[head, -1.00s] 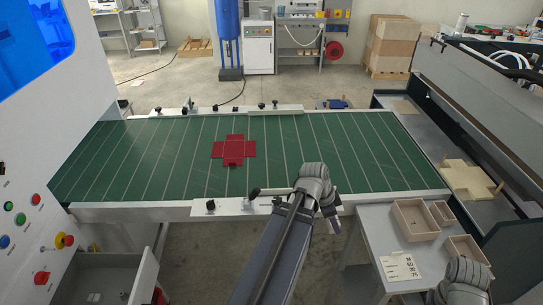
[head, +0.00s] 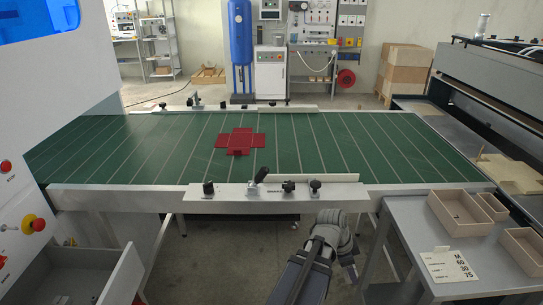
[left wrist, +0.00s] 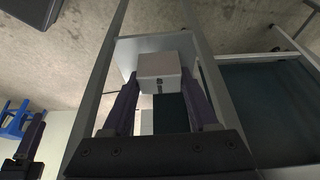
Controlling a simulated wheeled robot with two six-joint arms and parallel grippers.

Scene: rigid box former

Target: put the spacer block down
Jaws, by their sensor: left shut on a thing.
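My left gripper (left wrist: 159,82) shows in the left wrist view with a finger on each side of a pale, box-shaped block (left wrist: 160,66). It is shut on this block, which looks like the spacer block. The jaws and the block are hidden there. A pale flat surface shows behind the block in the left wrist view; I cannot tell whether they touch.
The green table (head: 370,155) bears a red cross-shaped blank (head: 240,142). Black knobs stand along its near rail (head: 110,200). The grey side table (head: 410,225) at right holds open wooden boxes (head: 460,212) and a white number card (head: 447,265). An open drawer (head: 100,275) is at lower left.

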